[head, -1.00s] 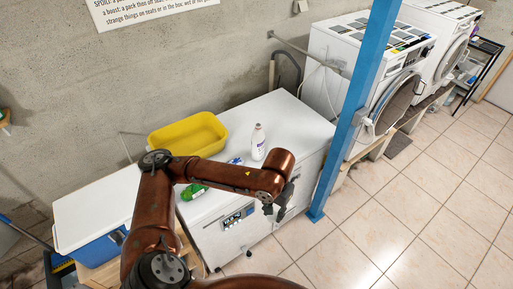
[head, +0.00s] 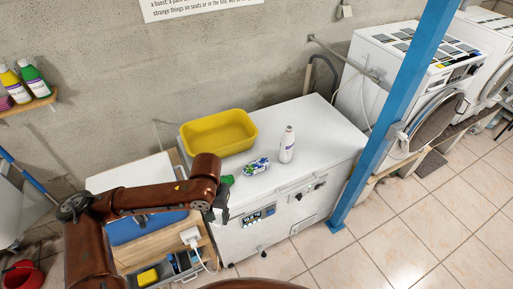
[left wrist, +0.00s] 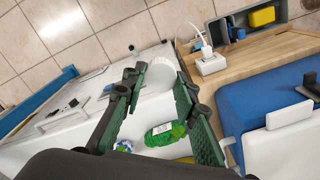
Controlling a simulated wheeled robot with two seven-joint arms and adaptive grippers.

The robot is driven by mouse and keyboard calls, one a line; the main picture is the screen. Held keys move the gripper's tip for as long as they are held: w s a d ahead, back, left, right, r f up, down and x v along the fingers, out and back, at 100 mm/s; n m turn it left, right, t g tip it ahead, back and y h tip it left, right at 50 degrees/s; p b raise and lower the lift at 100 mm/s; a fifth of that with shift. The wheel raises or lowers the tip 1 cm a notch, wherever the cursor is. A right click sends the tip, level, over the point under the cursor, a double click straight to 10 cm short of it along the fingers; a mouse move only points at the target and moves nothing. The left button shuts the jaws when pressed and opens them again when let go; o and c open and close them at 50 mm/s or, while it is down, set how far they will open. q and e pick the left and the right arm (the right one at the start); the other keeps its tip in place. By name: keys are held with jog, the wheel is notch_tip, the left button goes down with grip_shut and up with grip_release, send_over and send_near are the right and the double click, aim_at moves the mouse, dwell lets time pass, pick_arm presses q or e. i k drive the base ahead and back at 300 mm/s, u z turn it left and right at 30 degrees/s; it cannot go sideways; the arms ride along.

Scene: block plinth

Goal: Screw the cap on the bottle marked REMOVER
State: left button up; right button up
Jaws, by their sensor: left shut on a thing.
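The white bottle (head: 287,147) with a purple-marked label stands upright on the white chest freezer (head: 318,130); its lettering is too small to read. My left gripper (head: 220,212) is near the freezer's front left corner, left of the bottle and apart from it. In the left wrist view its fingers (left wrist: 158,88) are shut on a white round thing, which looks like the cap (left wrist: 158,76). My right gripper is not in view.
A yellow tub (head: 218,133) stands behind on the freezer. A blue-and-green patterned packet (head: 256,166) lies left of the bottle, and a green packet (left wrist: 165,133) lies near my gripper. A blue post (head: 398,110) rises at the right. The freezer's right part is clear.

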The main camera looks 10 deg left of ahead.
aim_at(287, 143)
jog(key=u, duration=0.05)
jog(key=i, duration=1)
